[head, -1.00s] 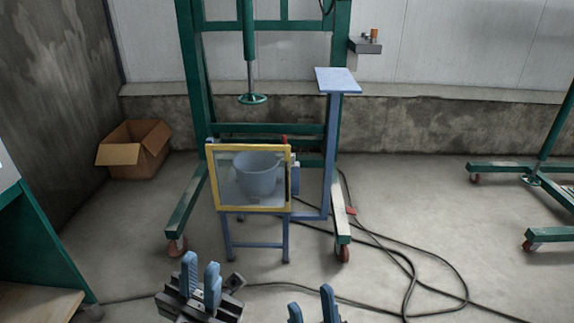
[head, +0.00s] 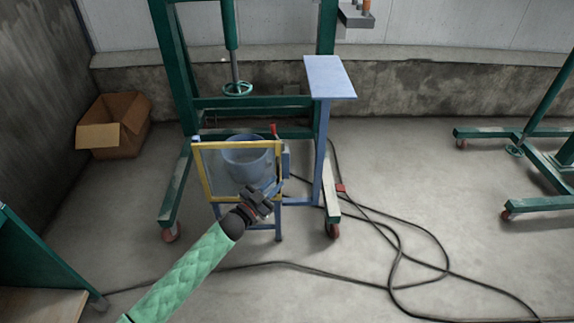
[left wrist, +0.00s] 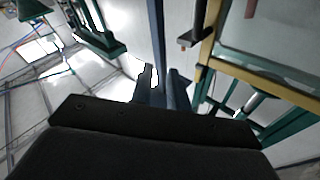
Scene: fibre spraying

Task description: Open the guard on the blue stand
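The guard (head: 238,142), a clear panel in a yellow frame, stands shut across the front of the blue stand (head: 279,222). A grey-blue pot (head: 248,158) shows behind the panel. My left gripper (head: 272,187) is at the guard's lower right corner and covers part of it. In the left wrist view, the yellow frame (left wrist: 206,45) is to the right of my left gripper (left wrist: 163,88). Its two fingers look apart, with no part of the guard seen between them. Contact with the guard cannot be told. My right gripper is out of view.
A blue post with a flat plate (head: 330,77) rises right of the guard. A green frame (head: 175,90) on wheels stands around and behind the stand. Black cables (head: 400,250) lie on the floor at right. An open cardboard box (head: 113,125) sits at back left.

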